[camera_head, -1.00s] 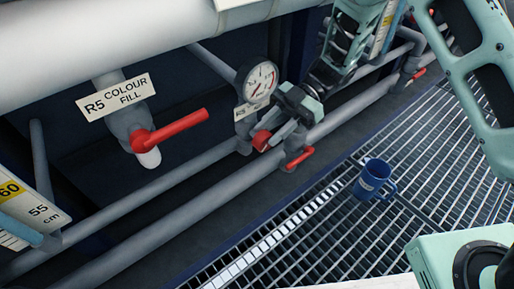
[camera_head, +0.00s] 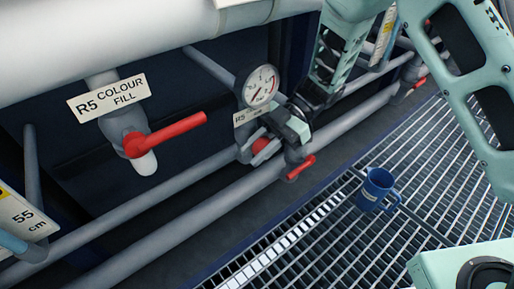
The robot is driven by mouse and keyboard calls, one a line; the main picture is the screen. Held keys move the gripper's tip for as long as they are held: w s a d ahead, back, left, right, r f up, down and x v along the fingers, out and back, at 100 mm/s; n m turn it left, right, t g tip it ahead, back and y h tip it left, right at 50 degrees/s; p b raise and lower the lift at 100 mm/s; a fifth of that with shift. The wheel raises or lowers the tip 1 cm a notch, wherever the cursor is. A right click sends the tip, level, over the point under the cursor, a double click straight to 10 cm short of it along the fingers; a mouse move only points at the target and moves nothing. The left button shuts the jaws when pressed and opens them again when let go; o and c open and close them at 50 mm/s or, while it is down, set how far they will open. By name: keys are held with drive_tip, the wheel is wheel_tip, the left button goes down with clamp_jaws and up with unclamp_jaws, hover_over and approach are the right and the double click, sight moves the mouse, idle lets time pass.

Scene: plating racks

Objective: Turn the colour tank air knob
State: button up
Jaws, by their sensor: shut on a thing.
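The colour tank air knob (camera_head: 261,145) is red and sits on the pipework just under a round pressure gauge (camera_head: 260,86). A small tag (camera_head: 248,115) below the gauge reads R5, the rest too small to read. My gripper (camera_head: 262,149) comes in from the upper right and is shut on the knob, with its grey fingers across it. The fingers and gripper body hide part of the knob, so its turn angle cannot be read.
Left of the knob is a red lever (camera_head: 166,135) under the sign R5 COLOUR FILL (camera_head: 107,97). Another red handle (camera_head: 300,168) sits close below right of my gripper. Grey pipes (camera_head: 190,205) run alongside. A blue mug (camera_head: 376,189) stands on the grating (camera_head: 340,240).

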drive_tip(key=shift+r+p, duration=0.15)
drive_tip(key=shift+p, duration=0.3)
drive_tip(key=shift+w+d+r+g+y+p, duration=0.15)
drive_tip(key=shift+g+y+p, duration=0.45)
drive_tip(key=shift+y+p, duration=0.45)
drive_tip(key=shift+g+y+p, duration=0.9)
drive_tip(key=shift+g+y, duration=0.1)
drive_tip(key=shift+y, duration=0.35)
drive_tip(key=shift+d, duration=0.1)
drive_tip(key=o, duration=0.7)
drive_tip(key=p+v, duration=0.3)
drive_tip(key=v, duration=1.4)
drive_tip(key=shift+d+p, duration=0.15)
drive_tip(key=shift+p, duration=0.25)
drive_tip(key=shift+w, duration=0.15)
